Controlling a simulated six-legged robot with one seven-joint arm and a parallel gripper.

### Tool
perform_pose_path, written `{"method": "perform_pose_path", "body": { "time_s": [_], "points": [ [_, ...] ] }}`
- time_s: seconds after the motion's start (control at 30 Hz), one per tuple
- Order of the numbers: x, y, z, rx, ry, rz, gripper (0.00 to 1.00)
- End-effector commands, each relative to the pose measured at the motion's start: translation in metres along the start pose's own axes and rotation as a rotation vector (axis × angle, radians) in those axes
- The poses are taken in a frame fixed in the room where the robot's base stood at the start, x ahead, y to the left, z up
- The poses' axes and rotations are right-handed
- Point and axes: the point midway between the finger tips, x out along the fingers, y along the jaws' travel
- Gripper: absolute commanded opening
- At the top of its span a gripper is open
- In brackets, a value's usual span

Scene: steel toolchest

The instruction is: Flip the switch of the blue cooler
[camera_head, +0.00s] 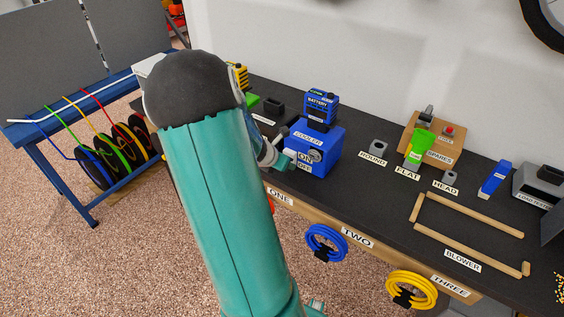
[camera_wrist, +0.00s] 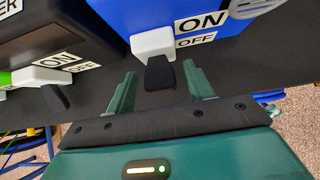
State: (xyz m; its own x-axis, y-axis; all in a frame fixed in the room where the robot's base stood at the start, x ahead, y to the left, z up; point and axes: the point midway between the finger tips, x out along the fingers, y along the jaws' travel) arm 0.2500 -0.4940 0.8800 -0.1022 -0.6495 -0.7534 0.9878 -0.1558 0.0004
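The blue cooler (camera_head: 322,150) stands on the dark bench in the head view, with a blue battery (camera_head: 320,108) on top. In the wrist view the cooler (camera_wrist: 150,12) is at the top, with ON and OFF labels. Its switch (camera_wrist: 153,42) is a white block with a black lever (camera_wrist: 160,74) projecting toward my gripper, near the OFF label's level. My gripper (camera_wrist: 159,70) is open, one green finger on each side of the lever, with gaps visible. In the head view my arm hides much of my gripper (camera_head: 285,160) at the cooler's front left.
In the wrist view, a black box (camera_wrist: 75,25) with another white switch (camera_wrist: 42,76) and black lever stands close left. In the head view, blue (camera_head: 326,243) and yellow (camera_head: 411,290) hose coils hang from the bench edge. Wooden bars (camera_head: 468,215) lie to the right.

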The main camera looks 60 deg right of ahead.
Motion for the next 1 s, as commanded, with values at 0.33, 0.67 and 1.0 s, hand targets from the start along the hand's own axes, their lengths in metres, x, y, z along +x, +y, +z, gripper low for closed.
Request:
{"method": "perform_pose_path", "body": {
  "time_s": [0.33, 0.67, 1.0],
  "points": [
    [-0.008, 0.0, 0.001, 0.003, -0.001, 0.001, 0.53],
    [-0.06, 0.0, 0.001, 0.002, -0.001, 0.004, 0.53],
    [-0.12, 0.001, 0.001, 0.001, -0.002, 0.004, 0.53]
  ]
}}
